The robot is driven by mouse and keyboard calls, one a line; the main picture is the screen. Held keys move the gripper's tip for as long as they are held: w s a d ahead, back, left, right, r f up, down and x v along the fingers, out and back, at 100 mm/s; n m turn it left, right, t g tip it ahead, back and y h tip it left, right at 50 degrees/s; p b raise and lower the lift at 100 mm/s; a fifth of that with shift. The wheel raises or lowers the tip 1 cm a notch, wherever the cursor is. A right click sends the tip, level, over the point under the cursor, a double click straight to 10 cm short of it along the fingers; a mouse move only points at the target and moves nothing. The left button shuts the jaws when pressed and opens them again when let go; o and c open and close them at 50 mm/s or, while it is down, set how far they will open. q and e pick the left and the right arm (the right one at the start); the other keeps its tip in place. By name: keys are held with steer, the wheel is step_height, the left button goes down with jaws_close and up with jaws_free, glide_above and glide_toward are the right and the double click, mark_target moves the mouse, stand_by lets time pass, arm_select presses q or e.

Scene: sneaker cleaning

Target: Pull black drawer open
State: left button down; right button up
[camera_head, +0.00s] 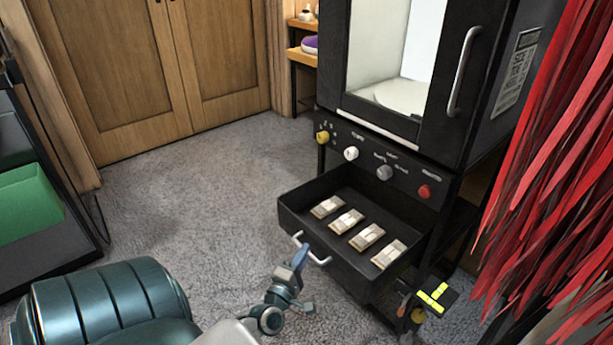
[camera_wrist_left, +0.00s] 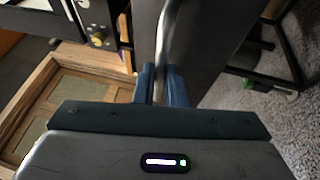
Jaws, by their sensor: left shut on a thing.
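The black drawer (camera_head: 368,262) is pulled out from the lower part of a black cabinet (camera_head: 484,130), and its inside shows from above. Several small pale blocks with brownish ends (camera_head: 347,221) lie in a row in it. A silver bar handle (camera_head: 320,261) is on its front. My left gripper (camera_head: 299,258) is shut on this handle. In the left wrist view, the handle (camera_wrist_left: 166,40) runs up from between the two blue fingers (camera_wrist_left: 160,84), with the dark drawer front (camera_wrist_left: 205,45) behind it. My right gripper is not in view.
The cabinet's glass door with its handle (camera_head: 464,70) stands above a row of knobs (camera_head: 384,172). Red strips (camera_head: 550,150) hang at the right. A black thing with yellow-green marks (camera_head: 436,296) is low beside the drawer. Grey carpet (camera_head: 200,200) is clear to the left.

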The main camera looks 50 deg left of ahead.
arm_select(q)
steer(key=c, duration=1.5)
jaws_free()
steer(key=v, duration=1)
steer(key=shift+s+d, duration=0.15)
steer(key=shift+s, duration=0.2)
steer(key=shift+f, duration=0.1)
